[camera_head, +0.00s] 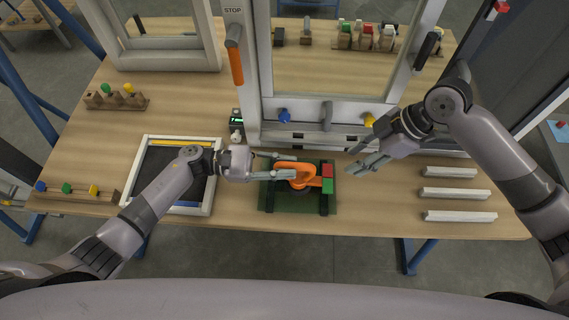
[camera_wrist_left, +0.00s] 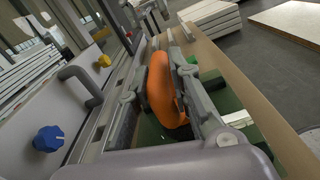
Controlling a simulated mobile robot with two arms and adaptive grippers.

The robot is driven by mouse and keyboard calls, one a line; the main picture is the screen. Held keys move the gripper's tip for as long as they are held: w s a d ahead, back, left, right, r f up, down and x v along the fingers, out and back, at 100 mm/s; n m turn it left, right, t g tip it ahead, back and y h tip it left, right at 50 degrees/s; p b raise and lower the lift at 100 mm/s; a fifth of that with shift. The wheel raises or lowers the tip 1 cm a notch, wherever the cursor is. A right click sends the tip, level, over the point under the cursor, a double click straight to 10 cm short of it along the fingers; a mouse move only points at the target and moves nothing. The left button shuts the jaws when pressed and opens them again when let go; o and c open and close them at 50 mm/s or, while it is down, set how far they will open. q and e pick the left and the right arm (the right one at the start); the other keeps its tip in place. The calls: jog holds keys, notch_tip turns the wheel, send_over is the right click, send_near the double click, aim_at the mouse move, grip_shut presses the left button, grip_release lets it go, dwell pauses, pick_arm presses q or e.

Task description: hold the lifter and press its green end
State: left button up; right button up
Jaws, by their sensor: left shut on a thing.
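The orange lifter (camera_head: 303,183) lies on a dark green mat (camera_head: 270,207) near the table's front edge. Its right side carries a red end (camera_head: 327,170) and a green end (camera_head: 328,186). My left gripper (camera_head: 293,166) is shut on the lifter's orange body from the left. In the left wrist view the orange body (camera_wrist_left: 165,90) sits between the two fingers; the lifter's underside is hidden. My right gripper (camera_head: 352,162) is open and empty, to the right of and apart from the lifter, with its fingers towards the red and green ends.
A white-framed panel (camera_head: 208,206) lies on the left. Several white bars (camera_head: 458,193) lie on the right. Behind the lifter stands a large upright frame (camera_head: 250,75) with a blue knob (camera_head: 285,116) and a yellow knob (camera_head: 369,120). Bare table lies right of the mat.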

jog(key=shift+c, duration=0.2)
jog(key=shift+s+d+r, duration=0.1)
jog(key=shift+c, duration=0.7)
jog(key=s+r+y, duration=0.1)
jog(key=d+r+y, duration=0.1)
jog(key=r, duration=0.1)
jog(key=s+r+m+y, duration=0.1)
jog(key=shift+s+d+r+g, duration=0.25)
jog(key=shift+s+r+g, duration=0.05)
jog(key=shift+s, duration=0.05)
jog(key=c, duration=0.5)
jog(key=shift+s+r, duration=0.1)
jog(key=shift+r, duration=0.25)
grip_shut()
